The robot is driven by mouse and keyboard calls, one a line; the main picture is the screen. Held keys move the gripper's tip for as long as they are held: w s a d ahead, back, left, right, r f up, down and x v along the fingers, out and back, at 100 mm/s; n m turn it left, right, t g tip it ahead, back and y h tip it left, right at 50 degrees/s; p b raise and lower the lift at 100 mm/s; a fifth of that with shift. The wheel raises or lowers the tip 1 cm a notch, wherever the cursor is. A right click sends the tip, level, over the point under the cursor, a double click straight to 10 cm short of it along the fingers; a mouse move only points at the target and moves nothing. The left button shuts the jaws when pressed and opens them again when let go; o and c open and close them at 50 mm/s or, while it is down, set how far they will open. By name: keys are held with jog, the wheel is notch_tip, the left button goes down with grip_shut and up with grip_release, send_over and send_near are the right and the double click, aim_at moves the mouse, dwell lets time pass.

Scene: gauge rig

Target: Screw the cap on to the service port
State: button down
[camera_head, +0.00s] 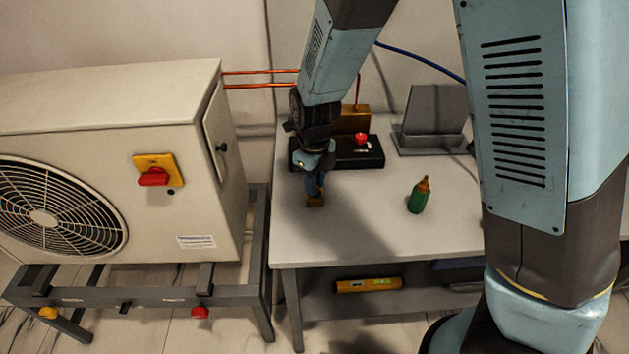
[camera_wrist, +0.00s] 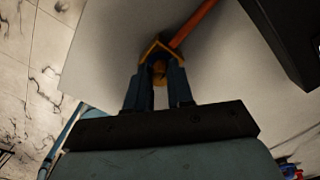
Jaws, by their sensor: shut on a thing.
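My gripper (camera_head: 315,197) points down over the left part of the table, in front of the black box. In the wrist view its two blue fingers with yellow-orange tips (camera_wrist: 160,62) are closed around a small brass-coloured piece (camera_wrist: 159,72), which looks like the cap. Most of the piece is hidden by the fingers. A copper-coloured pipe (camera_wrist: 194,24) runs up and right from beyond the fingertips; I cannot tell whether it touches the piece. I cannot make out the service port in either view.
A black box (camera_head: 360,153) with a red knob (camera_head: 361,139) and a brass block (camera_head: 353,120) stand behind my gripper. A green bottle (camera_head: 418,196) and a grey stand (camera_head: 432,118) are to the right. The outdoor unit (camera_head: 110,110) is left. The table front (camera_head: 390,240) is clear.

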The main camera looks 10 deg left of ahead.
jog(key=m, duration=0.3)
jog(key=shift+s+m, duration=0.15)
jog(key=shift+m, duration=0.15)
jog(key=shift+f, duration=0.1)
jog(key=shift+m, duration=1.2)
jog(key=c, duration=0.6)
grip_release()
jog(key=shift+r, duration=0.25)
